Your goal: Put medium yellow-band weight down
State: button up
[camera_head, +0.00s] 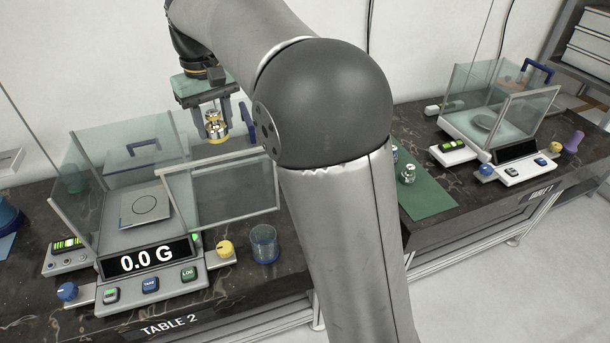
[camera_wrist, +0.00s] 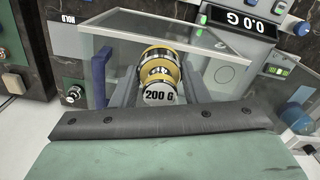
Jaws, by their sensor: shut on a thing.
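The yellow-band weight (camera_wrist: 160,75) is marked 200 G and is held between the two fingers of my gripper (camera_wrist: 157,88) in the wrist view. In the head view my gripper (camera_head: 214,122) hangs at the back right of the left balance, with the silver and yellow weight (camera_head: 215,127) between its fingers, in the air. The left balance (camera_head: 150,255) reads 0.0 G. Its pan (camera_head: 146,207) is bare. A framed glass panel (camera_head: 222,192) stands out to the right at the front of its glass case.
A clear blue-based beaker (camera_head: 264,245) stands right of the left balance. A green mat (camera_head: 428,192) with small metal weights (camera_head: 408,173) lies beyond my arm. A second balance (camera_head: 490,125) stands on the right table. My arm hides the middle of the head view.

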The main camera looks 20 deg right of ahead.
jog(key=w+d+f+m+b, duration=0.1)
jog(key=d+f+m+b, duration=0.15)
jog(key=d+m, duration=1.25)
jog(key=d+f+m+b, duration=0.1)
jog(key=d+f+m, duration=0.2)
jog(key=f+m, duration=0.55)
jog(key=d+f+m+b, duration=0.1)
jog(key=d+f+m, duration=0.1)
jog(key=f+m, duration=0.6)
jog(key=shift+m, duration=0.55)
jog(key=w+d+f, duration=0.2)
jog(key=w, duration=0.1)
jog(key=w+d+f+p, duration=0.1)
jog(key=w+d+f, duration=0.5)
jog(key=shift+w+p, duration=0.3)
jog(key=shift+p, duration=0.05)
jog(key=shift+w+d+f, duration=0.15)
jog(key=shift+w+f, duration=0.05)
jog(key=shift+f, duration=0.1)
jog(key=shift+w+d+f, duration=0.1)
jog(key=shift+w+f, duration=0.05)
jog(key=shift+f, duration=1.7)
jog(key=o, duration=1.2)
